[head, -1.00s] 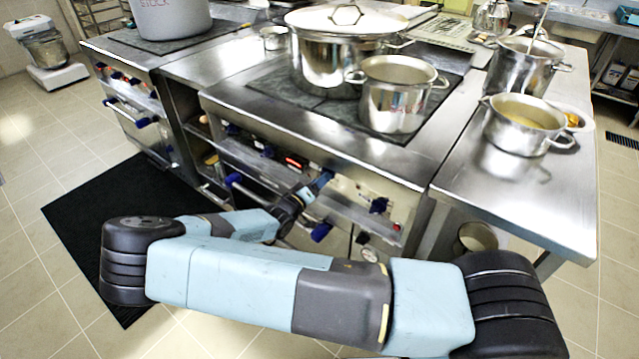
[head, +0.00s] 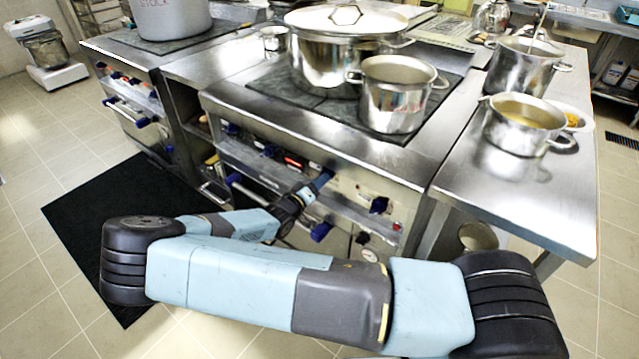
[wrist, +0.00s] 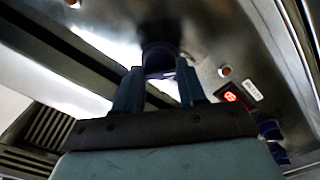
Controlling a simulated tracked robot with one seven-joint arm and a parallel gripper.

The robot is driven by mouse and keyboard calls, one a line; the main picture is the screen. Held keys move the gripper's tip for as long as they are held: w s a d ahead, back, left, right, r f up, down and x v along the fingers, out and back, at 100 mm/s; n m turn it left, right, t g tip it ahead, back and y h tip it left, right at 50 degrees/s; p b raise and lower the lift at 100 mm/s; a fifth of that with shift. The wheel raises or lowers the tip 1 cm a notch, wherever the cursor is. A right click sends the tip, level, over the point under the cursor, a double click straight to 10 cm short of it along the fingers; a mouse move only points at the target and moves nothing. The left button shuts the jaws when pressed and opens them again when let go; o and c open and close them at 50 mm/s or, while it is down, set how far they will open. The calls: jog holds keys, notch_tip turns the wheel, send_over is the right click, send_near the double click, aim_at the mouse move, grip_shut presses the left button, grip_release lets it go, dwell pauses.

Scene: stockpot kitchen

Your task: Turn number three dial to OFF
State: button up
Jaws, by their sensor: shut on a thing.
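The stove's front panel (head: 347,190) carries a row of dark blue dials below the worktop. My gripper (head: 323,178) reaches the panel at one of these dials, right of a lit red display (head: 293,162). In the wrist view my gripper (wrist: 157,73) has its two fingers on either side of a dark blue dial (wrist: 160,56) and is shut on it. The fingers hide part of the dial, and its pointer mark cannot be read. Another blue dial (head: 379,205) sits further right on the panel. No dial number is readable.
A rail with blue end pieces, one of them a blue end piece (head: 320,232), runs below the dials, close under my gripper. A lidded stockpot (head: 325,65) and a smaller pot (head: 395,95) stand on the stove top. A black mat (head: 85,225) lies on the floor.

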jog(key=shift+n, duration=0.3)
jog(key=m, duration=2.9)
jog(key=shift+a+f, duration=0.1)
dwell(1.1)
dwell(0.3)
jog(key=o, duration=1.1)
jog(key=shift+c, duration=0.2)
